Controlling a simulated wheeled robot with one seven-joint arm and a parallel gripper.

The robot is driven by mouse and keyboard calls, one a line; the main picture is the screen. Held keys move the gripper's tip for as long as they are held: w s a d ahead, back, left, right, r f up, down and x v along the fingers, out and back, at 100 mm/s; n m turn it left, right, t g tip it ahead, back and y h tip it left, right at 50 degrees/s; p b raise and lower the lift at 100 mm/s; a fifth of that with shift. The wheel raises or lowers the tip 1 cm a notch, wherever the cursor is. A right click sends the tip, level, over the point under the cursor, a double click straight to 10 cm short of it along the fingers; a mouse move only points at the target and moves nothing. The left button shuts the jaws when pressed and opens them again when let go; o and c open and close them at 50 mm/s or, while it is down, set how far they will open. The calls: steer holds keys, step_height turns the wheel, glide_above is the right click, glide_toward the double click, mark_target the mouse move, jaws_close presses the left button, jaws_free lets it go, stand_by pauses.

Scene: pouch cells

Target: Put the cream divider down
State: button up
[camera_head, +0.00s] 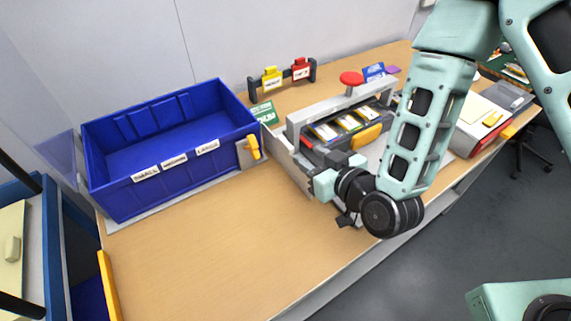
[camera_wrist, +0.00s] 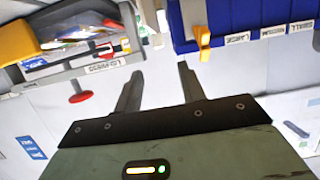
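My gripper (camera_wrist: 159,76) shows in the wrist view with its two dark fingers apart and nothing between them. In the head view its body is beside the front of the grey press-like station, and its fingertips cannot be made out. A cream panel with a small knob (camera_head: 13,249) stands in the blue-framed rack at the lower left of the head view; it may be the cream divider. A cream flat piece (camera_head: 478,108) also lies on the grey tray unit at the right. I cannot tell which is the divider. Neither is touched by my gripper.
A blue bin (camera_head: 122,192) with size labels and a yellow clip (camera_head: 250,149) stands at the table's back left. The grey station (camera_head: 297,123) has a red knob (camera_head: 351,78). Yellow and red tags (camera_head: 286,77) hang behind. The wooden table (camera_head: 215,250) is clear at the front left.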

mark_target(288, 145)
steer(key=shift+w+a+f+b, duration=0.2)
steer(key=shift+w+f+b, duration=0.2)
steer(key=shift+b, duration=1.75)
steer(key=b, duration=0.3)
steer(key=shift+a+f, duration=0.1)
steer(key=shift+f, duration=0.05)
steer(key=b+x, duration=0.2)
steer(key=b, duration=0.1)
steer(key=shift+w+a, duration=0.1)
steer(key=shift+w, duration=0.1)
steer(key=shift+r+p+x, duration=0.2)
steer(key=shift+p+x, duration=0.1)
steer(key=shift+x, duration=0.85)
steer(key=shift+f+p+x, duration=0.1)
steer(key=shift+p+x, duration=0.15)
steer(key=shift+x, duration=1.1)
steer(key=shift+f+p+x, duration=0.15)
steer(key=shift+p+x, duration=0.05)
steer(key=shift+x, duration=1.15)
steer(key=shift+s+r, duration=0.1)
jaws_close()
